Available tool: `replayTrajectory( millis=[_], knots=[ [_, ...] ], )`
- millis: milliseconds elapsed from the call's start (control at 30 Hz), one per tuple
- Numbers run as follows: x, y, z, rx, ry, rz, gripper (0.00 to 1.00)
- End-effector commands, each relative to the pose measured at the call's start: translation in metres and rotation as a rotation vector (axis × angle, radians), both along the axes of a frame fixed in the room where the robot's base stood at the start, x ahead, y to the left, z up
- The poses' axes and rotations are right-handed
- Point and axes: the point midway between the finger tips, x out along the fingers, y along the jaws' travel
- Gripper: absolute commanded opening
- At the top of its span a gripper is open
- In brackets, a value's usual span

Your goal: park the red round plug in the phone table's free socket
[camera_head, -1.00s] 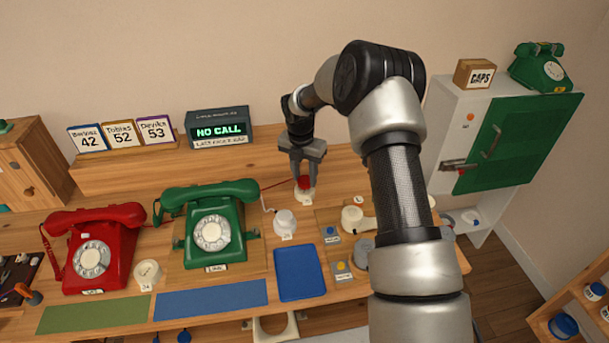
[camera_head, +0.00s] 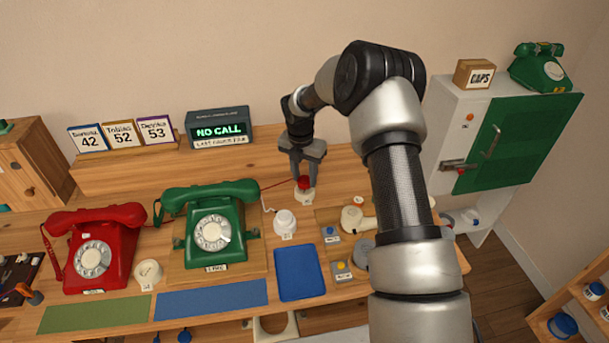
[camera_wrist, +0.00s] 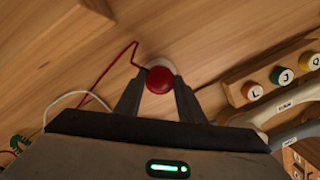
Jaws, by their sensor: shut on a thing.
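The red round plug (camera_head: 304,182) stands at a pale socket base (camera_head: 305,195) on the phone table (camera_head: 255,180), right of the green phone. A red cord runs from it to the left. In the wrist view the red plug (camera_wrist: 159,80) sits between the two fingertips, with a pale rim showing behind it. My gripper (camera_head: 304,176) is shut on the red plug, coming down from above. I cannot tell whether the plug is fully seated in the base.
A green phone (camera_head: 211,229) and a red phone (camera_head: 93,250) stand to the left. A white round piece (camera_head: 285,221) with a pale cord is just in front of the plug. A blue tray (camera_head: 300,273) lies nearer. A display (camera_head: 219,130) reads NO CALL behind.

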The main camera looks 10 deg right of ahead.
Motion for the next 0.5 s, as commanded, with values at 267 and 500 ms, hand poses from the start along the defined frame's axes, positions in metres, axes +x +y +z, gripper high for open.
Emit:
replayTrajectory(
  millis=[267, 500],
  knots=[
    [0.0003, -0.0001, -0.0002, -0.001, -0.001, 0.0, 0.17],
    [0.0002, -0.0001, -0.0051, 0.0, 0.0, 0.0, 0.17]
  ],
)
